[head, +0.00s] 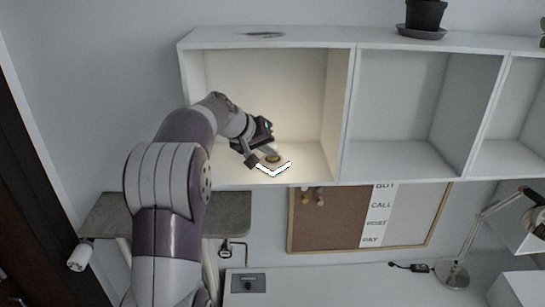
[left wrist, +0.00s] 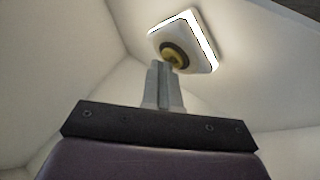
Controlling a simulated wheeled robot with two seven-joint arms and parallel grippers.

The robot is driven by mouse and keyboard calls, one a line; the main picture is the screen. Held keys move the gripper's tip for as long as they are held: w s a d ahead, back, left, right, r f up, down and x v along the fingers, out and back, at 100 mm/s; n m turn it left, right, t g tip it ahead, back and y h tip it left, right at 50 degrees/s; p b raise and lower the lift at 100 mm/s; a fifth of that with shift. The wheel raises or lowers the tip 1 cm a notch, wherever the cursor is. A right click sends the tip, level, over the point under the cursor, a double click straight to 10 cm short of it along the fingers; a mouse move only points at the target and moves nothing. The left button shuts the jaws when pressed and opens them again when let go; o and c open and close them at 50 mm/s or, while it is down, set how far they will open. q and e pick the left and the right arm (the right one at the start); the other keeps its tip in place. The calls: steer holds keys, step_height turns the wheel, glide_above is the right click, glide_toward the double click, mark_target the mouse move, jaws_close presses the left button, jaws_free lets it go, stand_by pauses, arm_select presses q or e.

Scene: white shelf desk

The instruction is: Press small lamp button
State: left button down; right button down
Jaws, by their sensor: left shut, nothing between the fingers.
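The small lamp (head: 274,170) is in the left shelf compartment, near its front edge, with a bright white lit rim. In the left wrist view the lamp (left wrist: 203,50) is a rounded square with a glowing edge and a yellow button (left wrist: 174,53) in a dark ring. My left gripper (head: 270,151) reaches into the compartment. Its fingers (left wrist: 163,72) are shut and empty, with their tips at the button; I cannot tell whether they touch it. The fingers partly cover the button. My right gripper is not in view.
The compartment's side wall (head: 338,110) stands right of the gripper. The middle compartment (head: 425,100) is empty. A potted plant (head: 424,15) stands on top. A cork board (head: 340,230) hangs below, and a desk lamp (head: 455,272) stands at right.

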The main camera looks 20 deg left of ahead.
mark_target(269, 158)
arm_select(q)
steer(key=shift+r, duration=0.4)
step_height(269, 158, up, 6)
steer(key=p, duration=0.5)
stand_by(0.3)
